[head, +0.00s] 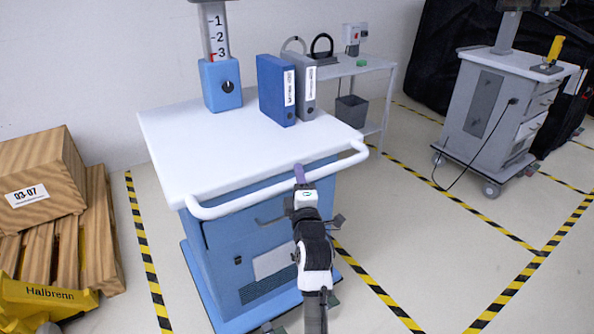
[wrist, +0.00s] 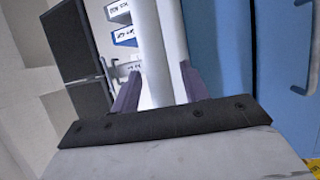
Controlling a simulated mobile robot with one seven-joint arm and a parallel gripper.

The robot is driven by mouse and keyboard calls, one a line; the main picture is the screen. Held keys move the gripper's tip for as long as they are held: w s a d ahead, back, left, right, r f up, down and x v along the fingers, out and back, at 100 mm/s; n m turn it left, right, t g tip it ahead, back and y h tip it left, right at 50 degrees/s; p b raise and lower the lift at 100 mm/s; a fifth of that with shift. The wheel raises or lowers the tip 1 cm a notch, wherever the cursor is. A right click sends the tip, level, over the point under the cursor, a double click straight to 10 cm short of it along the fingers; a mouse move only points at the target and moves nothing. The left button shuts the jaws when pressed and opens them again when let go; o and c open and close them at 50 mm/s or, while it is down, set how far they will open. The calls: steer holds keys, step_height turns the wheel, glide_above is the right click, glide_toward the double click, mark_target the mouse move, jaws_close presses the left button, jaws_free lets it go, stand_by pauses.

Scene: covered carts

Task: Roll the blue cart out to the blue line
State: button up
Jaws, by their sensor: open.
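The blue cart (head: 225,245) stands in front of me, with a white top (head: 185,135) and a white push handle (head: 240,205) along its near side. My gripper (head: 299,175) is at the right half of this handle, its purple fingertip over the bar. In the wrist view my gripper (wrist: 160,88) is open, with one finger on each side of the white handle bar (wrist: 172,45). I cannot tell whether a finger touches the bar. Blue cart panels (wrist: 220,60) show beside it. No blue line is visible in either view.
A blue binder (head: 272,90) and a grey binder (head: 303,85) stand on the cart top. A wooden crate and pallet (head: 95,235) are at the left, with a yellow item (head: 40,300). A grey cart (head: 495,115) stands at the right. Striped tape (head: 147,250) marks the floor.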

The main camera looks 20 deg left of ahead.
steer(key=shift+x, duration=0.8)
steer(key=shift+c, duration=0.4)
jaws_close()
